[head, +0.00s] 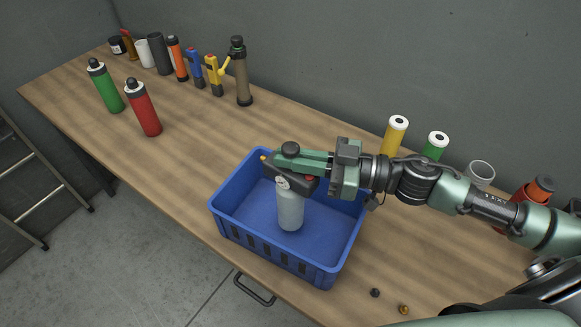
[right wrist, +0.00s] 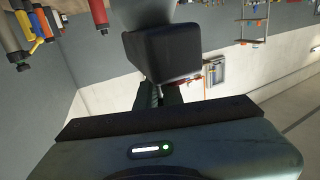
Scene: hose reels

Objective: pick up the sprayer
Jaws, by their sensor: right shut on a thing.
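The sprayer (head: 290,208) has a pale grey-white bottle and a dark head with a round black knob on top. It is upright inside the outline of the blue crate (head: 228,226); I cannot tell whether its base touches the crate floor. My right gripper (head: 290,162) reaches in from the right and is shut on the sprayer's head, its green fingers lying along it below the knob. In the right wrist view a dark block, seemingly the sprayer's head (right wrist: 166,52), fills the upper middle between me and the room. My left gripper is not in view.
A red bottle (head: 143,107) and a green bottle (head: 105,86) stand at the left of the wooden table (head: 190,165). Several bottles and tools line the wall behind. A yellow canister (head: 394,136) and a green canister (head: 435,146) stand behind my right arm. Two small knobs lie at the front right.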

